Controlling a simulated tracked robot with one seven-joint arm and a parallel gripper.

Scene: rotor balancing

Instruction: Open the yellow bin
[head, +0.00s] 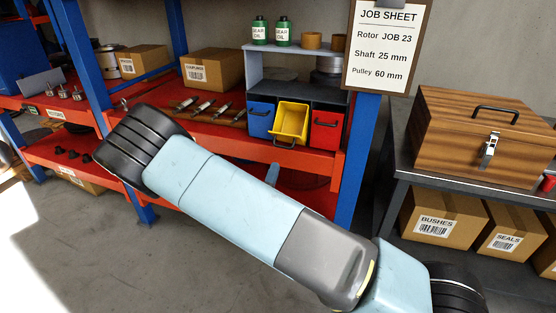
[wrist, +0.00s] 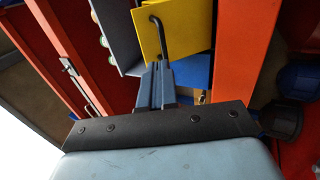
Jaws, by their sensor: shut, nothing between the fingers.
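The yellow bin (head: 291,121) sits between a blue bin and a red bin in the small grey rack on the shelf. Its front is tipped out and down, its open top shows, and it looks empty inside. In the wrist view its yellow face (wrist: 190,30) and dark bar handle (wrist: 158,35) are close ahead of my gripper (wrist: 160,68). My fingers are shut with nothing between them, near one end of the handle; I cannot tell whether they touch it. In the head view, fingers (head: 272,172) show just below the bin; my arm hides the rest of the gripper.
The blue bin (head: 261,118) and red bin (head: 326,130) are closed on either side. Shafts (head: 207,106) lie on the red shelf to the left. A blue post (head: 357,150) with the job sheet (head: 386,45) stands right of the rack. A wooden box (head: 480,135) is farther right.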

